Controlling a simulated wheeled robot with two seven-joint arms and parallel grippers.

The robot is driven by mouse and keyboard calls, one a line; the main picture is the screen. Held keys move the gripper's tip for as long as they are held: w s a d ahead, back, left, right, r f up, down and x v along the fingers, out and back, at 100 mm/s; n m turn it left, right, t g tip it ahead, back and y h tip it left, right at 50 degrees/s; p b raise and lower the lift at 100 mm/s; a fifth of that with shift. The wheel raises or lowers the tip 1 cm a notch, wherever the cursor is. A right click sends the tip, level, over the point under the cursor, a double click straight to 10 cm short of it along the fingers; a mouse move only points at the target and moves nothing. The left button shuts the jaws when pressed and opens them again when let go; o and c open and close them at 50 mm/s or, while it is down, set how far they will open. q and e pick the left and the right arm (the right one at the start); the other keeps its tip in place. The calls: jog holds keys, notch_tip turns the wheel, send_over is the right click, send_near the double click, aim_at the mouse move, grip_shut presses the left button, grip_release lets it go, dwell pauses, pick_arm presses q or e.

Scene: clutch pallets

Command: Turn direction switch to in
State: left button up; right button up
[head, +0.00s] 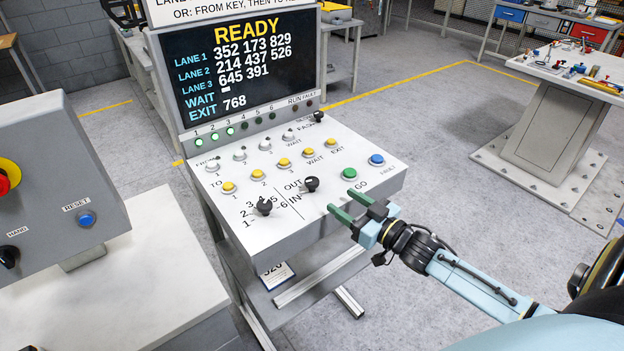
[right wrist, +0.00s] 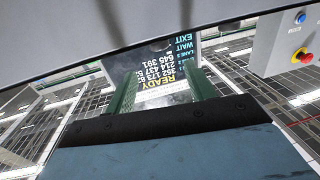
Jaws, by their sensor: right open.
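The direction switch (head: 311,184) is a black rotary knob on the sloped white console panel (head: 330,150), between the printed words OUT and IN. Which word it points at is too small to tell. My right gripper (head: 341,200) is open and empty, with its green fingers near the panel's front edge, right of the switch and apart from it. In the right wrist view my green fingers (right wrist: 165,82) stand apart, with the screen behind them and nothing between them. The switch is not seen there. My left gripper is not in view.
Another black knob (head: 264,206) with numbers sits left of the switch. A green GO button (head: 349,174) and a blue button (head: 376,160) lie to its right. Several yellow and white buttons are behind. A grey box (head: 60,190) with an emergency stop stands at left.

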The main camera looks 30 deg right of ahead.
aim_at(318, 183)
jog(key=x, duration=1.1)
jog(key=shift+w+a, duration=0.1)
jog(key=shift+w, duration=0.25)
jog(key=c, duration=0.9)
jog(key=shift+n+g+y, duration=0.3)
jog(key=shift+n+y, duration=0.4)
jog(key=shift+y, duration=0.2)
jog(key=shift+c, duration=0.2)
jog(key=shift+f+n+g+y+b, duration=0.1)
jog(key=shift+n+g+y+b, duration=0.6)
jog(key=shift+y, duration=0.6)
